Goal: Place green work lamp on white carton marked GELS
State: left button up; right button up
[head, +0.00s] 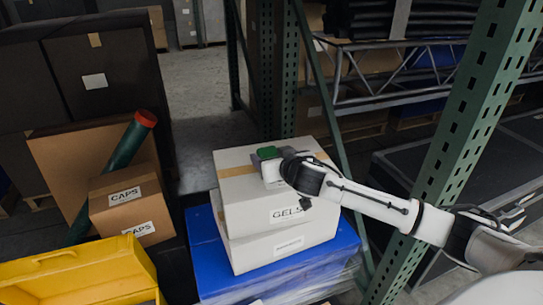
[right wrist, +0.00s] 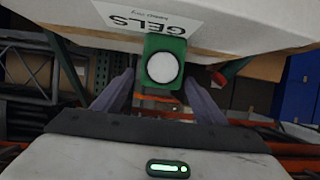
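The green work lamp (head: 268,153) is over the top face of the white carton marked GELS (head: 250,205) in the head view. Whether its base touches the carton is hidden. In the right wrist view the lamp (right wrist: 163,45) shows its round white lens and overlaps the edge of the GELS carton (right wrist: 235,25), which appears upside down. My right gripper (right wrist: 160,88) has its two fingers apart, one on each side of the lamp, with narrow gaps visible. My left gripper is not in view.
The GELS carton sits on another white carton (head: 285,243) on a blue wrapped tote (head: 205,260). Brown CAPS cartons (head: 125,200), a dark green tube with a red end (head: 125,150) and a yellow bin (head: 85,275) are at left. A green rack post (head: 460,140) stands close by my right arm.

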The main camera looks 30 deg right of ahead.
jog(key=shift+r, duration=0.15)
jog(key=shift+s, duration=0.1)
jog(key=v, duration=1.1)
jog(key=s+a+f+n+g+y, duration=0.15)
jog(key=s+a+f, duration=0.3)
jog(key=f, duration=0.45)
jog(key=s+a+f+n+g+y, duration=0.1)
jog(key=s+a+f+y, duration=0.1)
jog(key=s+a+f, duration=0.5)
jog(key=s+a+f+n+g+y, duration=0.2)
jog(key=s+a+f, duration=0.6)
jog(key=s+f, duration=0.5)
jog(key=shift+a+f, duration=0.3)
jog(key=shift+f, duration=0.1)
